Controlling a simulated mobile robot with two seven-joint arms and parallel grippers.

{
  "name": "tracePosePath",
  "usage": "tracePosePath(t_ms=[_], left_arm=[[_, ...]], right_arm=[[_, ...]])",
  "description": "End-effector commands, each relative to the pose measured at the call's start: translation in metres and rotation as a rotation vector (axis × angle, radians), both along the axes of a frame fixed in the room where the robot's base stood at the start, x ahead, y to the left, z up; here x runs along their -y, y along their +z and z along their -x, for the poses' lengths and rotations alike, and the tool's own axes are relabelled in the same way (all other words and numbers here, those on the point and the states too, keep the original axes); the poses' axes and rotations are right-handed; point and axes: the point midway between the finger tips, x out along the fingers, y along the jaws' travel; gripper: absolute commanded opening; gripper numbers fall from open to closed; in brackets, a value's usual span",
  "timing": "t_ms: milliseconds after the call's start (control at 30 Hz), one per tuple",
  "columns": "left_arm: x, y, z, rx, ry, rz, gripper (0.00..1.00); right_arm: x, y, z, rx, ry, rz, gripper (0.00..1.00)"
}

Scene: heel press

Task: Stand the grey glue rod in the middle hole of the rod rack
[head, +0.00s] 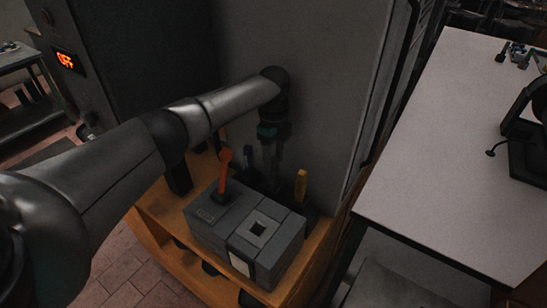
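My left gripper (271,160) points down behind the grey block, between a blue rod (248,156) and a yellow rod (300,186). The two rods stand upright in what looks like a dark rod rack (262,183), mostly hidden behind the block. The gripper's fingers are dark and seen nearly edge-on, so I cannot tell whether they are open or shut. I cannot make out the grey glue rod apart from the dark fingers. The rack's middle hole is hidden too. My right gripper is not in view.
A grey block (212,232) with a square opening and an orange-handled lever (225,166) stands on an orange-brown wooden stand (158,205), in front of the rack. A grey wall panel rises close behind. A white table (450,150) is at right.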

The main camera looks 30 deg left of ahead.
Motion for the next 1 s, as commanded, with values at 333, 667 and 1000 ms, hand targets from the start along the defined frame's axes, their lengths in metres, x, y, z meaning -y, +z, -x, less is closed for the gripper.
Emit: tracePosePath(t_ms=[333, 667, 1000], left_arm=[[0.000, 0.002, 0.000, 0.000, 0.000, 0.000, 0.60], [0.000, 0.059, -0.001, 0.006, 0.000, 0.001, 0.60], [0.000, 0.132, 0.000, 0.003, -0.001, 0.000, 0.60]], right_arm=[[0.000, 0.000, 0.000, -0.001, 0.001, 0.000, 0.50], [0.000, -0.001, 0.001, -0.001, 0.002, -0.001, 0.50], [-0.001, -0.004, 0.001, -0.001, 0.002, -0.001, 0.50]])
